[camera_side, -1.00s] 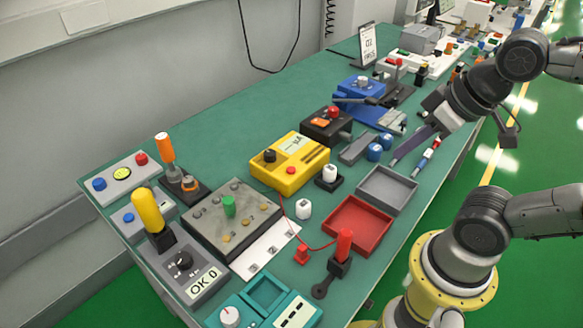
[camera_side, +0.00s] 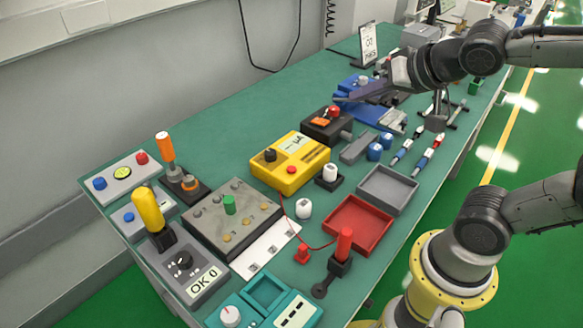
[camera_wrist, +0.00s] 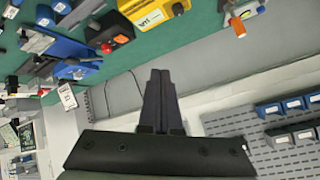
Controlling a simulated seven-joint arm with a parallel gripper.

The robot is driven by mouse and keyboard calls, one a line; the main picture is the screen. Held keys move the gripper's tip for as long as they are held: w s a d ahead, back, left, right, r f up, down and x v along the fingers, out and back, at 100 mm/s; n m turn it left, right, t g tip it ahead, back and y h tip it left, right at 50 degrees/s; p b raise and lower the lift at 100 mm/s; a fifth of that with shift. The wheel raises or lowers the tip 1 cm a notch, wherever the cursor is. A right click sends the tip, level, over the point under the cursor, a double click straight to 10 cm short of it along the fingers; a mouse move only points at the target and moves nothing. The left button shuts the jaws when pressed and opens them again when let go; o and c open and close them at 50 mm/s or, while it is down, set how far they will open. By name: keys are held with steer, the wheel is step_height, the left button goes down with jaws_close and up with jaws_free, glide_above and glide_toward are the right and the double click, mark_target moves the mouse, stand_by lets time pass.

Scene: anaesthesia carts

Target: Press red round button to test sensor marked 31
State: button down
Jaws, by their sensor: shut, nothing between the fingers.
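Several red round buttons are in view. One is on a black box (camera_side: 325,125) with an orange part, and this red button (camera_side: 333,111) also shows in the wrist view (camera_wrist: 121,39). A yellow meter box (camera_side: 291,162) has a red button (camera_side: 291,170) on its front. A grey box at the left has another red button (camera_side: 141,158). I cannot read the number 31 anywhere. My gripper (camera_side: 340,99) is shut and empty, in the air around the black box and blue device in the side view; its height is unclear. Its fingertips (camera_wrist: 158,72) point past the table edge in the wrist view.
A blue device (camera_side: 366,105) stands behind the black box. Red (camera_side: 340,238) and grey (camera_side: 368,203) trays lie nearer the right edge. Upright orange (camera_side: 165,146) and yellow (camera_side: 147,209) handles rise at the left. A grey wall bounds the table's back.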

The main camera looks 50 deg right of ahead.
steer(key=w+a+f+m+t+y, duration=0.1)
steer(key=w+a+f+m, duration=0.1)
steer(key=w, duration=0.6)
steer(key=n+g+y, duration=0.1)
steer(key=y, duration=0.1)
glide_above(292, 169)
step_height(292, 169, down, 7)
steer(key=shift+s+f+g, duration=0.3)
steer(key=shift+s+f, duration=0.15)
steer(key=shift+f, duration=0.1)
steer(key=shift+f, duration=0.15)
steer(key=shift+f, duration=4.25)
steer(key=shift+f, duration=0.8)
steer(key=shift+r, duration=0.8)
